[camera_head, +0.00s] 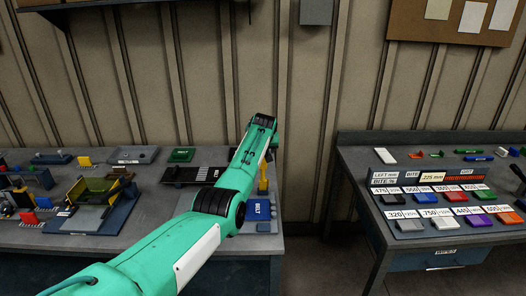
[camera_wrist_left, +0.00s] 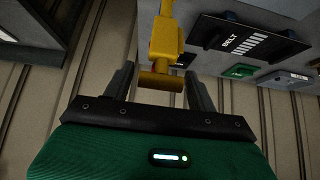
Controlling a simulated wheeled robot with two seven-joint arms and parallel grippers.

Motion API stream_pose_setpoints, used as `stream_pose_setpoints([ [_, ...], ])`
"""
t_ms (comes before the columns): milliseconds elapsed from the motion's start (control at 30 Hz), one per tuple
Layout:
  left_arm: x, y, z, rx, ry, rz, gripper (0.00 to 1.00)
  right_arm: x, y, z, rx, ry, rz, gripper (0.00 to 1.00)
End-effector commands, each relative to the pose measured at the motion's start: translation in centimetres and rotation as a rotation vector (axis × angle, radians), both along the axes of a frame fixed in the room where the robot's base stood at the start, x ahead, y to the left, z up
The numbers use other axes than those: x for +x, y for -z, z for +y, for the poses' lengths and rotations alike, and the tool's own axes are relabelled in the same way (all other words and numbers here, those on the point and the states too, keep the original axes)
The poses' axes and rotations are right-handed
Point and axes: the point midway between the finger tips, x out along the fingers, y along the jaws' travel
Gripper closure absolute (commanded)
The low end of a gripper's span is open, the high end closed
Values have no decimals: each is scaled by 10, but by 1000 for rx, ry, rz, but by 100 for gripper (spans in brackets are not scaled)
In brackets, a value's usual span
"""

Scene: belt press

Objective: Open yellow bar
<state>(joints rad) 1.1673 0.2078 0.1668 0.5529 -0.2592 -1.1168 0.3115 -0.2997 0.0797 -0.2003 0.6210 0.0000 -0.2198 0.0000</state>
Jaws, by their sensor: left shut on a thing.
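The yellow bar (camera_wrist_left: 166,40) shows in the left wrist view, with its crosspiece (camera_wrist_left: 161,81) between the fingers of my left gripper (camera_wrist_left: 160,74). The gripper is shut on it. My arm hides the gripper's fingers and much of the bar there. My right gripper is not in view.
The left bench (camera_head: 160,217) holds a black BELT plate (camera_head: 187,174), a green block (camera_head: 181,155) and a yellow tray fixture (camera_head: 95,190). A gap separates it from the right bench (camera_head: 372,215), which carries labelled coloured blocks. The wall stands close behind.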

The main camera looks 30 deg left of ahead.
Motion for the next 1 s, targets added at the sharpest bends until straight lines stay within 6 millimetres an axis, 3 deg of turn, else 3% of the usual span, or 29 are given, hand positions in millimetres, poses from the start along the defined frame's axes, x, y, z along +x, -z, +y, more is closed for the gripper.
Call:
stream_pose_setpoints([
  [233,0,-1,1,2,0,-3,83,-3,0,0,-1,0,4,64],
  [267,0,0,1,2,0,-3,39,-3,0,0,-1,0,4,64],
  [333,0,0,1,1,0,-2,25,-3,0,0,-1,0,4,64],
  [767,-2,-2,-1,0,-1,1,24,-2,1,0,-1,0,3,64],
  [1000,-13,-18,-7,1,-1,-2,24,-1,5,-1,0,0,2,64],
])
